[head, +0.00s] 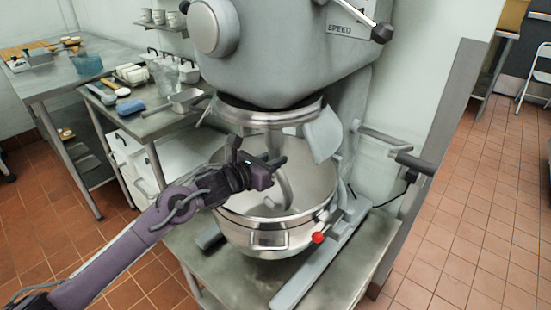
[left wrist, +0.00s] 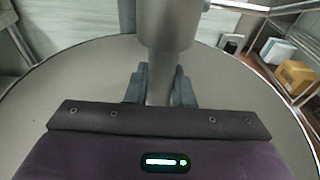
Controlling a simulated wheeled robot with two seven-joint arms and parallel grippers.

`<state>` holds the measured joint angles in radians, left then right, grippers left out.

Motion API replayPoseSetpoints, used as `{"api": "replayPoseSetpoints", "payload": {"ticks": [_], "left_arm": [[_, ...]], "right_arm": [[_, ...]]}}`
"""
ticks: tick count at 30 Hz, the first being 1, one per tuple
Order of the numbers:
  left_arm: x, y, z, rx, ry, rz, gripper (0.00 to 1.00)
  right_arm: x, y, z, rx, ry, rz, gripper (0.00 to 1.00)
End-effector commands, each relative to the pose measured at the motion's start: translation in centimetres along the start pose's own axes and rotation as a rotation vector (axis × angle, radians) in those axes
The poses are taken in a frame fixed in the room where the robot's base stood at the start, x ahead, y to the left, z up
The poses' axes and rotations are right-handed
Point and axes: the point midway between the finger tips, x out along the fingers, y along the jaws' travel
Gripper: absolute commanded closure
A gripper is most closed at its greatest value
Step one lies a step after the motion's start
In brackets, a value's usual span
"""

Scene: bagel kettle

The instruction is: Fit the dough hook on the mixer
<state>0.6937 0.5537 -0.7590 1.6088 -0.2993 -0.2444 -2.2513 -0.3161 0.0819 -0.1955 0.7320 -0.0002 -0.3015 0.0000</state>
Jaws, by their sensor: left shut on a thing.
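The big grey mixer (head: 275,75) stands with its steel bowl (head: 285,240) below its head. The grey dough hook (head: 284,190) is upright in the bowl's mouth, under the mixer head. My left gripper (head: 276,163) reaches over the bowl's left rim and is shut on the hook. In the left wrist view the dark fingers (left wrist: 159,88) close on both sides of the hook's shank (left wrist: 160,85). A thicker grey cylinder (left wrist: 168,25) is directly above; I cannot tell whether it is the hook's collar or the mixer's shaft. The hook's top is hidden in the head view. My right gripper is not in view.
A red knob (head: 318,238) sits at the bowl's right front. A crank handle (head: 415,162) sticks out on the right. A steel side table (head: 150,122) with utensils and a pan stands at left. The tiled floor at right (head: 465,210) is clear.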

Motion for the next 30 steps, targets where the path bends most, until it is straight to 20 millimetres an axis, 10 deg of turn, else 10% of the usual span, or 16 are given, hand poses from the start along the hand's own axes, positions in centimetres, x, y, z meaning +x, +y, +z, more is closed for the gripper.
{"api": "replayPoseSetpoints", "payload": {"ticks": [30], "left_arm": [[-4.1, 1.3, -0.7, -0.004, 0.007, 0.013, 1.0]], "right_arm": [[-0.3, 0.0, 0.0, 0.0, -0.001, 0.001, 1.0]]}}
